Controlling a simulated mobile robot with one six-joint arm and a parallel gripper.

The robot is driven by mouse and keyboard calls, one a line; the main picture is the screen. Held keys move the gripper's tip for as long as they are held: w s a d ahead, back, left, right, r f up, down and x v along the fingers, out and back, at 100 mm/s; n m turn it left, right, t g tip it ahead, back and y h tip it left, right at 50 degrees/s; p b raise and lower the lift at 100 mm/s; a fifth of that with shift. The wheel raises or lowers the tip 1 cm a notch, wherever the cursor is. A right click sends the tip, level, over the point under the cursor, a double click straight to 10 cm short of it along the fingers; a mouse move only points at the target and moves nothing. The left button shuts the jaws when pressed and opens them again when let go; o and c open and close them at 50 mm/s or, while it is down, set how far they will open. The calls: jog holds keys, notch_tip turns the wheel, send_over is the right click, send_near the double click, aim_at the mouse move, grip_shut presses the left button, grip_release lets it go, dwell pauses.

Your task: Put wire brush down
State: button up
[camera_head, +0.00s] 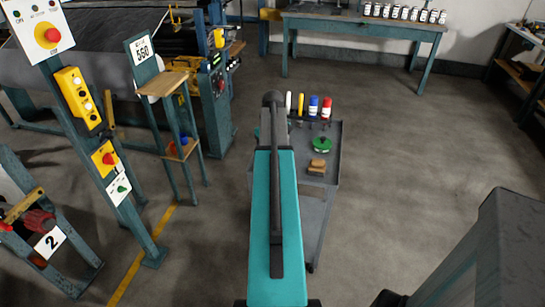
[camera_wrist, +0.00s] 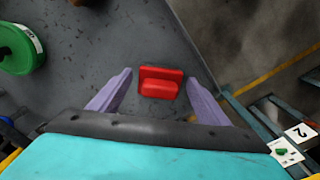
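My gripper (camera_wrist: 158,76) shows in the wrist view with its two purple fingers spread apart. A small red object (camera_wrist: 160,82) with a raised ridge lies between and beyond the fingers, with a gap on both sides. It seems to rest on the grey trolley top; I cannot tell if it is the wire brush. In the head view my teal arm hides my gripper and part of the grey trolley (camera_head: 318,210). A brown block (camera_head: 317,166), perhaps a brush, lies on the trolley beside a green round object (camera_head: 322,144). No clearly recognisable wire brush shows.
Coloured bottles (camera_head: 313,106) stand at the trolley's far end. Its near right part looks bare. A small wooden-topped stand (camera_head: 163,84) and a control post (camera_head: 100,130) stand left. A workbench (camera_head: 360,24) is at the back. Floor right of the trolley is clear.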

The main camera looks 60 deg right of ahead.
notch_tip(320, 180, up, 12)
jog(key=b, duration=0.1)
jog(key=shift+r, duration=0.15)
dwell(0.9)
dwell(0.7)
